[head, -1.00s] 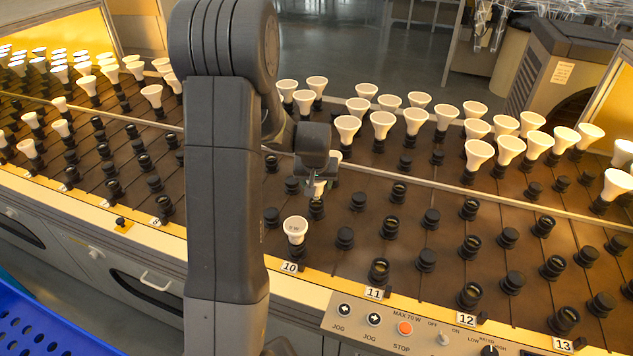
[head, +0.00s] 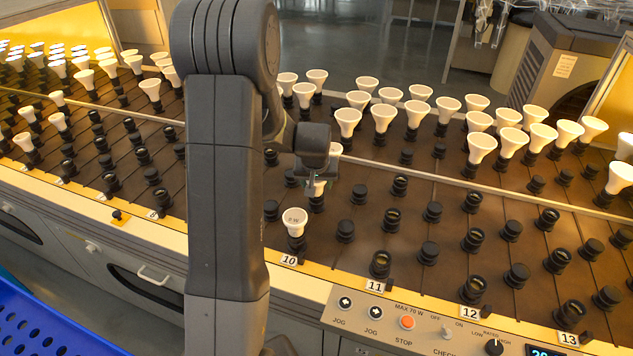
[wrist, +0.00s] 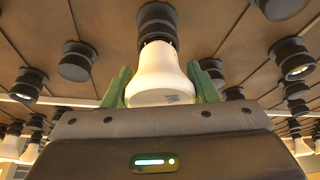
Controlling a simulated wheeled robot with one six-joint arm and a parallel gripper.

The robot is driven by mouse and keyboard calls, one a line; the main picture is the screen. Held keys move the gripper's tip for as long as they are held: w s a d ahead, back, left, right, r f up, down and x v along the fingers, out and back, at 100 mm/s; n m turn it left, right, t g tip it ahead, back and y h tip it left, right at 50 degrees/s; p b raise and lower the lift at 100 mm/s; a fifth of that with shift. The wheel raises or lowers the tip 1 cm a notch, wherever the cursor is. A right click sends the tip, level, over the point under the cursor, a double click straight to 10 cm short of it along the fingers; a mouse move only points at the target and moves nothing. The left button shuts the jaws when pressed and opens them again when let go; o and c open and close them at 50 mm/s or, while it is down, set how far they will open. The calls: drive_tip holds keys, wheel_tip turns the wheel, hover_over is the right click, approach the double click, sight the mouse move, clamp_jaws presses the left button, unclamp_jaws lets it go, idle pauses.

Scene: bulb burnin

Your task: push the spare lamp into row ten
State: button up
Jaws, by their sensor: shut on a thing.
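The spare lamp (wrist: 160,78), a white flared bulb, is held between the green fingers of my gripper (wrist: 163,85) in the wrist view. Its narrow pinned end points at a black socket (wrist: 157,22) and is very close to it; I cannot tell whether it is fully seated. In the head view my gripper (head: 318,178) is over a black socket (head: 316,203) behind the row label 10 (head: 289,260), and the lamp (head: 318,188) shows partly beneath it. Another white lamp (head: 295,218) stands upright in the front socket of that row.
White lamps (head: 383,115) stand in the back sockets, with several empty black sockets (head: 390,220) around. A control panel (head: 400,322) is at the front edge. A blue crate (head: 40,325) is at the lower left. My arm hides part of the rack.

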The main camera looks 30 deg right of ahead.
drive_tip(key=o, duration=1.1)
drive_tip(key=shift+f, duration=0.1)
drive_tip(key=shift+c, duration=0.2)
drive_tip(key=v, duration=1.3)
drive_tip(key=shift+r, duration=0.4)
